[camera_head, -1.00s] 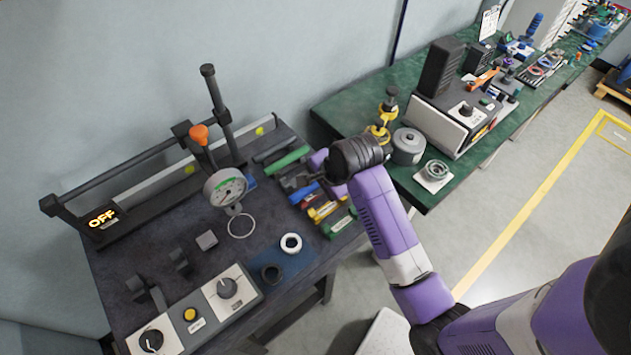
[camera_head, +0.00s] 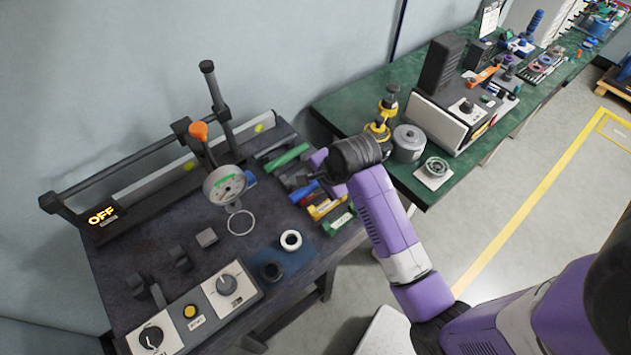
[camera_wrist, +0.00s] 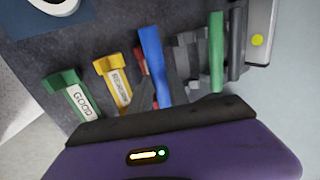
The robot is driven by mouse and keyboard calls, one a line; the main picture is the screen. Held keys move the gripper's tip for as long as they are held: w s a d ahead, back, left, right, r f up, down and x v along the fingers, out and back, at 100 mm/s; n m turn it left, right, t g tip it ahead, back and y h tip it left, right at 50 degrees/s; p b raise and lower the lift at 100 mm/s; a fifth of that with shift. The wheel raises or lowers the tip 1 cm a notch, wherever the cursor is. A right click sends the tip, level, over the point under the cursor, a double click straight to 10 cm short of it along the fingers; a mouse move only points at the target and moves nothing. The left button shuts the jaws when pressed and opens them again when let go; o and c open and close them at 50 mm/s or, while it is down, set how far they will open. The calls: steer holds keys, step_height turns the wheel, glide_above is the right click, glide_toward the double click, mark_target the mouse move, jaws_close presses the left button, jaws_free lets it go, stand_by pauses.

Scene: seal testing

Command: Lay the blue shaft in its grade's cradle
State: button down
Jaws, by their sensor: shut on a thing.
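My gripper (camera_wrist: 160,92) is shut on the blue shaft (camera_wrist: 153,65), which shows bright in the wrist view with its length pointing away from the palm. In the head view the blue shaft (camera_head: 303,192) is partly covered by my gripper (camera_head: 300,183). The green cradle labelled GOOD (camera_wrist: 74,92) and the yellow cradle labelled REWORK (camera_wrist: 115,80) lie to its left in the wrist view. A red piece (camera_wrist: 141,60) is mostly hidden behind the shaft, beside the yellow cradle. I cannot tell whether the shaft touches anything below.
A green shaft (camera_wrist: 216,55) and a dark bar (camera_wrist: 236,45) lie right of the blue shaft. A dial gauge (camera_head: 224,185) stands on the dark bench with a white ring (camera_head: 291,240) and a control panel (camera_head: 190,312). A green table (camera_head: 340,108) adjoins behind.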

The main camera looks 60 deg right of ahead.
steer(key=c, duration=1.2)
jaws_free()
steer(key=shift+o, duration=0.2)
steer(key=v, duration=0.7)
steer(key=shift+s+r+b, duration=0.15)
steer(key=shift+r+b, duration=0.15)
steer(key=shift+r, duration=0.05)
steer(key=shift+a, duration=0.1)
steer(key=w+d+r+n+t+h, duration=0.3)
steer(key=w+r+n+t, duration=0.1)
steer(key=w+r+n, duration=0.1)
steer(key=s+a+r+n+t+y+b, duration=0.3)
steer(key=s+a+n+t, duration=0.5)
steer(key=s+a+n, duration=0.9)
steer(key=s+a+f+g+b, duration=0.1)
steer(key=s+a+f, duration=0.1)
steer(key=s, duration=0.2)
steer(key=s+a+f+g+y+b, duration=0.1)
steer(key=s+a+f, duration=0.1)
steer(key=s+a, duration=0.1)
steer(key=shift+s+f+m+b, duration=0.25)
steer(key=shift+s+m+b, duration=0.15)
steer(key=shift+s, duration=0.45)
